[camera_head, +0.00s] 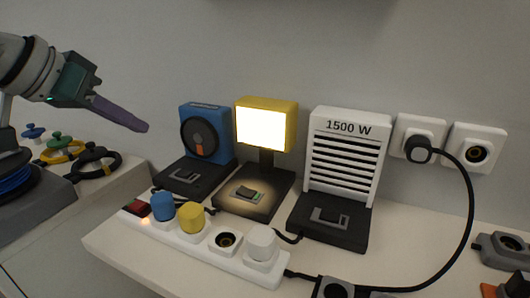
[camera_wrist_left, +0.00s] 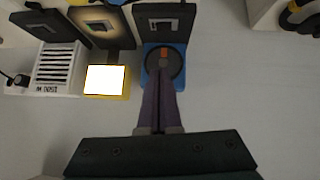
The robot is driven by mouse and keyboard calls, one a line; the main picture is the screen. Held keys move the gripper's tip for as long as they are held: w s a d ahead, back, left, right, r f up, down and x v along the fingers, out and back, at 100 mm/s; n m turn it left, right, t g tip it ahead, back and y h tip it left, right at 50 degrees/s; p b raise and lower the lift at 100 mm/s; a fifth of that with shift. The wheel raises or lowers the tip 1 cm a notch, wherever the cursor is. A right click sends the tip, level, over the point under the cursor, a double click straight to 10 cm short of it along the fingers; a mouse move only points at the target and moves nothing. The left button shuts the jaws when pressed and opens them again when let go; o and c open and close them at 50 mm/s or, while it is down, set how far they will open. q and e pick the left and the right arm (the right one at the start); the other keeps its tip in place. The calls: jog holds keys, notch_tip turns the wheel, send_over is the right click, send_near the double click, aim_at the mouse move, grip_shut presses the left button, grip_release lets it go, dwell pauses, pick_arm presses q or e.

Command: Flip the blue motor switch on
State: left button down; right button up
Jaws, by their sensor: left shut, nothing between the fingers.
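The blue motor (camera_head: 207,133) stands on the table at the left of three devices. It has a round dark dial with an orange mark and a dark base with a rocker switch (camera_head: 186,175) in front. In the left wrist view the blue motor (camera_wrist_left: 147,55) lies just beyond the fingertips, with its switch (camera_wrist_left: 159,27) above it. My left gripper (camera_head: 141,127) has long purple fingers pressed together, empty, to the left of the motor and apart from its switch in the head view. The shut fingers also show in the left wrist view (camera_wrist_left: 160,80). My right gripper is not in view.
A lit yellow lamp (camera_head: 266,129) and a white 1500 W heater (camera_head: 342,155) stand right of the motor. A white power strip (camera_head: 261,275) with blue, yellow and white plugs runs along the front. Wall sockets (camera_head: 475,150) and a black cable are at right. Cable loops (camera_head: 92,163) lie at left.

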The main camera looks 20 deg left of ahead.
pick_arm(q)
jog(key=shift+s, duration=0.1)
jog(key=b, duration=0.3)
send_over(184, 174)
jog(key=s, duration=0.2)
notch_tip(184, 174, down, 7)
jog(key=shift+w+a+r, duration=0.1)
jog(key=f, duration=0.3)
jog(key=shift+w+d+f+b, duration=0.15)
jog(key=shift+w+d+b, duration=0.05)
jog(key=shift+w+b, duration=0.1)
jog(key=shift+f, duration=0.5)
jog(key=shift+s, duration=0.1)
